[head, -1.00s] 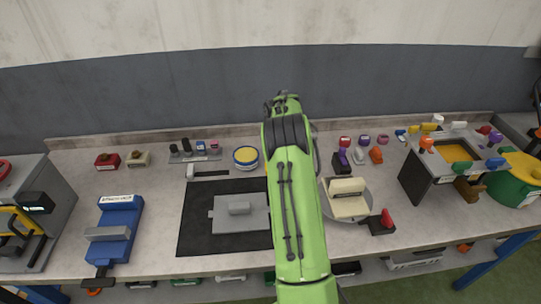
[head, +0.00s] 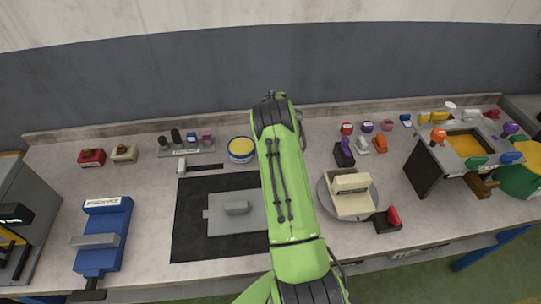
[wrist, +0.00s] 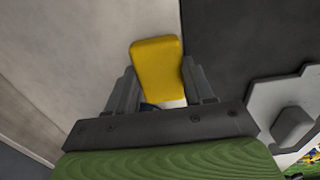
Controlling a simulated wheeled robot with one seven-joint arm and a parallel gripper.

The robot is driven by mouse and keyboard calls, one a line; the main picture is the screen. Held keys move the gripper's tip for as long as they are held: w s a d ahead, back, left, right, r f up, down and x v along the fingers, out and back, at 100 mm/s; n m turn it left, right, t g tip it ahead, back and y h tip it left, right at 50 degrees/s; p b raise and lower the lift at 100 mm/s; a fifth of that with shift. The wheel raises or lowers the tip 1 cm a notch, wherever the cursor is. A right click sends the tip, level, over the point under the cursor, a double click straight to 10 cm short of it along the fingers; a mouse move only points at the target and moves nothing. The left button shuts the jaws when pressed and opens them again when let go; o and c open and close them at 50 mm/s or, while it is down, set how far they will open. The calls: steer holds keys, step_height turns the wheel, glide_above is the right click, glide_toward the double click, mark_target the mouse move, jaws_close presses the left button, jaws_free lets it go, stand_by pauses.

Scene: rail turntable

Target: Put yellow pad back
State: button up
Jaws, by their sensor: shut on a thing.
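The yellow pad (wrist: 157,68) is a rounded block between the two dark fingers of my gripper (wrist: 158,82) in the wrist view. My gripper is shut on it, and a small white and blue part shows just under the pad. In the head view my green arm hides the gripper and the pad.
A black mat (head: 190,215) with a grey lidded plate (head: 222,224) lies left of my arm. A round yellow-topped tin (head: 241,150) stands behind it. A round turntable (head: 325,203) bears a cream box (head: 350,205) at right. A blue device (head: 105,225) stands left.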

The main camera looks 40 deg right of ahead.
steer(key=shift+f, duration=0.1)
steer(key=o, duration=0.9)
steer(key=shift+o, duration=0.2)
